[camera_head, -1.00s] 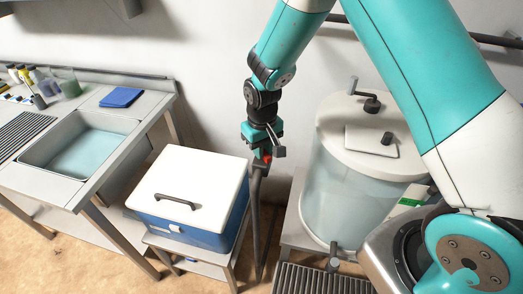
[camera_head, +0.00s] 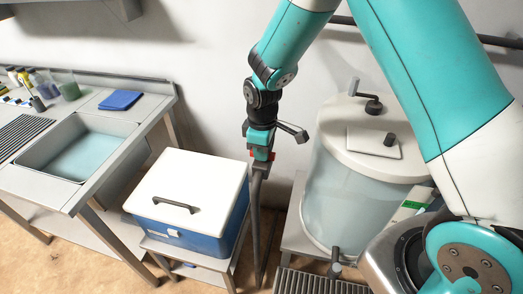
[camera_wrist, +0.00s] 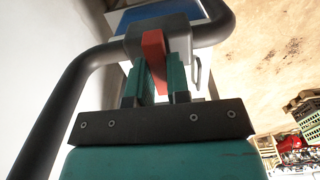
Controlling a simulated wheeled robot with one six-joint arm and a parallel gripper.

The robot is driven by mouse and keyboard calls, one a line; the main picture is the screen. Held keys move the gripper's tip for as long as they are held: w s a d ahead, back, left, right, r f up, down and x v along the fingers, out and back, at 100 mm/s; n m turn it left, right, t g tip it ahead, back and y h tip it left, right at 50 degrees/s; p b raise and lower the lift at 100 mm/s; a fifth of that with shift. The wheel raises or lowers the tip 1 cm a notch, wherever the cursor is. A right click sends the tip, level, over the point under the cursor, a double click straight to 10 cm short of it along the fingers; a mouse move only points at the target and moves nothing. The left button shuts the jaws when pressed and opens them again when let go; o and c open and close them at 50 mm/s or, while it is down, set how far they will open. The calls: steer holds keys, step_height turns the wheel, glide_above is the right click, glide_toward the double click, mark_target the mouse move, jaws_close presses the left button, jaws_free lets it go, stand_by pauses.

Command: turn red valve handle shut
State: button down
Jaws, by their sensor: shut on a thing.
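The red valve handle (camera_wrist: 154,52) stands between the two teal fingers of my gripper (camera_wrist: 157,82) in the wrist view. My gripper is shut on it. Behind the handle is a grey valve body on a dark curved pipe (camera_wrist: 80,85). In the head view my gripper (camera_head: 261,150) points down at the top of the dark upright pipe (camera_head: 257,215). Small red parts of the handle show on both sides of the fingers there, and the fingers hide its middle.
A blue cooler with a white lid (camera_head: 190,185) stands left of the pipe. A clear tank with a white lid (camera_head: 345,195) stands close on the right. A sink bench (camera_head: 125,128) is at the far left. The wall (camera_head: 215,70) is behind.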

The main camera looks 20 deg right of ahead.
steer(key=shift+w+r, duration=0.15)
steer(key=shift+w, duration=0.1)
stand_by(0.3)
steer(key=c, duration=1.3)
jaws_free()
steer(key=shift+o, duration=1.1)
steer(key=shift+s, duration=0.1)
step_height(320, 180, up, 17)
steer(key=b, duration=0.3)
steer(key=shift+r, duration=0.15)
steer(key=shift+s, duration=0.15)
